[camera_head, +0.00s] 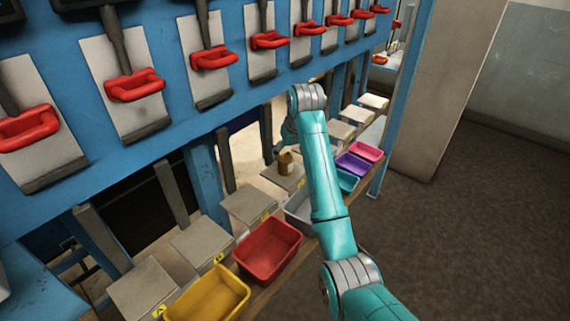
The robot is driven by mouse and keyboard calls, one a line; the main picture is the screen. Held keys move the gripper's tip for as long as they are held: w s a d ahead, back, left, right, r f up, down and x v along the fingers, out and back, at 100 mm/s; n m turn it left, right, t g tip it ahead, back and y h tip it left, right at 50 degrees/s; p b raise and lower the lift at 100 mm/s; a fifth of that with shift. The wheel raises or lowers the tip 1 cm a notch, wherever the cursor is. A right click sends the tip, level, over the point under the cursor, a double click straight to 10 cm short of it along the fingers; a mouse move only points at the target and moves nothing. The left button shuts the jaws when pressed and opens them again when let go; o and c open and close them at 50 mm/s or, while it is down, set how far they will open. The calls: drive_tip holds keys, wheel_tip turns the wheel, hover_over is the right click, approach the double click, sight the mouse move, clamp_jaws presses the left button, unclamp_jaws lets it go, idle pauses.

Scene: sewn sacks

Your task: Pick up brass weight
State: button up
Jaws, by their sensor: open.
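The brass weight (286,164), a small brown-gold upright piece with a narrower top, stands on a pale square platform (274,181) in the row behind the bins. My teal arm reaches up over the row, and its wrist bends down towards the weight. My gripper (281,149) is small and partly hidden behind the arm, close above and beside the weight's top. It is open; I cannot tell whether it touches the weight.
Yellow (208,295), red (268,249), grey (298,207), teal (347,181), purple (355,164) and pink (367,151) bins line the front. A blue frame (165,60) with red clamps (134,86) hangs above. Open floor (460,240) lies right.

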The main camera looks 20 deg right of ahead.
sight(286, 158)
drive_tip(key=shift+a+x, duration=0.15)
drive_tip(key=shift+x, duration=1.2)
drive_tip(key=shift+a+x, duration=0.1)
drive_tip(key=shift+x, duration=1.25)
clamp_jaws()
drive_tip(key=shift+w+r, duration=0.1)
drive_tip(key=shift+r, duration=0.05)
